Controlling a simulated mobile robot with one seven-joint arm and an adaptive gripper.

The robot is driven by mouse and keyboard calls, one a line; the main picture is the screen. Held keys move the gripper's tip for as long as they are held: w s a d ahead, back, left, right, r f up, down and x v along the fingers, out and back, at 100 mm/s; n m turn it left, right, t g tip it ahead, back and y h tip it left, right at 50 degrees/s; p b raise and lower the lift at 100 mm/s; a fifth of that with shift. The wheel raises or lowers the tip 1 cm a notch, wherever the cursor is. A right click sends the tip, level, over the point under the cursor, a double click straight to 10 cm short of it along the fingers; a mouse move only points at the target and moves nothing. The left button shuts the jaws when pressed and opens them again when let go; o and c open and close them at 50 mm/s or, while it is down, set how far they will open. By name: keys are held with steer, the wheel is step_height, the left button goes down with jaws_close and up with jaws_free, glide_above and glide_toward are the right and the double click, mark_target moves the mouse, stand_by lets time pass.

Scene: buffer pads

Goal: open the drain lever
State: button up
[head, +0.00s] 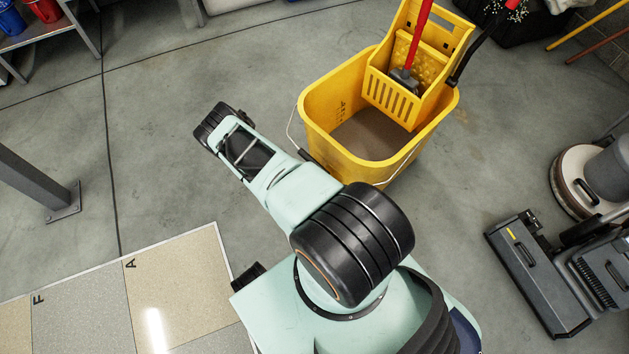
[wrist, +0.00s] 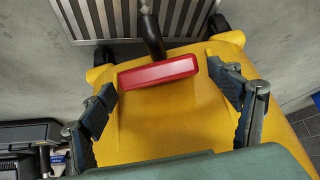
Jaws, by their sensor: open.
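The drain lever has a red grip (wrist: 158,73) on a black stem (wrist: 152,38), and it shows in the wrist view against the yellow bucket (wrist: 165,125). My gripper (wrist: 161,79) is open, with one finger to the left and one to the right of the red grip. Gaps show on both sides, and I see no finger touching it. In the head view the yellow bucket (head: 320,108) stands on the floor beyond my arm. The lever and my gripper's fingers cannot be made out there.
A slatted metal grate (wrist: 195,15) lies at the top of the wrist view, near black casters (wrist: 103,55). The bucket carries a yellow wringer (head: 390,95) with a red-handled mop (head: 418,40). A floor machine (head: 540,280) stands at right. Open floor lies left of my arm.

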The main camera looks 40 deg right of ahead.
steer(key=v, duration=1.1)
steer(key=shift+r, duration=0.15)
steer(key=shift+a, duration=0.15)
steer(key=a+f+h+b, duration=0.4)
steer(key=f+h+b, duration=0.2)
steer(key=f, duration=0.1)
steer(key=shift+t, duration=0.4)
steer(key=x, duration=0.3)
steer(key=b+x, duration=0.1)
steer(key=x, duration=0.3)
steer(key=b+x, duration=0.1)
steer(key=x, duration=0.2)
steer(key=shift+s+d+r, duration=0.25)
steer(key=shift+d, duration=0.3)
